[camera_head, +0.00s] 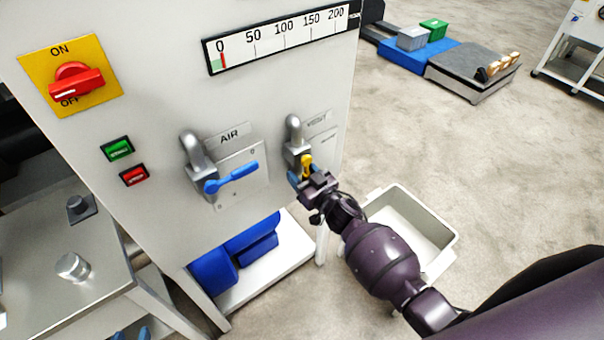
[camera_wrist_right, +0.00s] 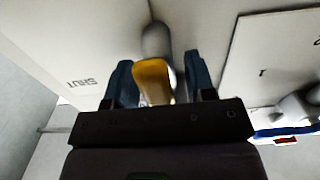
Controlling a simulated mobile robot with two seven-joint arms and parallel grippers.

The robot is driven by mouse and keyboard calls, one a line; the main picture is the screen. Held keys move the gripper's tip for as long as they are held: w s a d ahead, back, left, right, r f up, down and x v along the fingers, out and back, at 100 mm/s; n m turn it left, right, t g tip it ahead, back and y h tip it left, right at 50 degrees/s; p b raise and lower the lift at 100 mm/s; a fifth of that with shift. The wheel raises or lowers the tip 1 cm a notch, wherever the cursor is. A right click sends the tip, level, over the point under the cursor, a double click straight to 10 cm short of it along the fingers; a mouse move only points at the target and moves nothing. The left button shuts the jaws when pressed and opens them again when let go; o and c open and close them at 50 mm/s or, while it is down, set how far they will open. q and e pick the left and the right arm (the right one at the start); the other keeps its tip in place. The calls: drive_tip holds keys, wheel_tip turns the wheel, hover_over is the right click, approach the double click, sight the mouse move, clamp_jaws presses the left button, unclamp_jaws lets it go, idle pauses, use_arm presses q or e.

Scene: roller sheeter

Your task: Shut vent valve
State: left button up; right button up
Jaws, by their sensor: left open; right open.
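The vent valve is the right-hand valve on the white panel, with a grey pipe elbow (camera_head: 293,130) and a yellow handle (camera_head: 307,163). My right gripper (camera_head: 306,176) is at this handle, its jaws open. In the right wrist view, the yellow handle (camera_wrist_right: 153,80) stands between the two dark blue fingers of my right gripper (camera_wrist_right: 160,78), with a gap visible on its right side. An upside-down SHUT label (camera_wrist_right: 83,84) is on the plate to the left. The handle's lower part is hidden by the gripper. My left gripper is not in view.
The AIR valve with its blue lever (camera_head: 232,178) is left of the vent valve. A red ON/OFF switch (camera_head: 76,82), a green button (camera_head: 117,149), a red button (camera_head: 134,175) and a gauge (camera_head: 283,38) are on the panel. A white bin (camera_head: 448,238) stands behind my right arm.

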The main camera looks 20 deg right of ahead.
drive_tip(key=shift+c, duration=0.5)
clamp_jaws()
drive_tip(key=shift+d, duration=0.1)
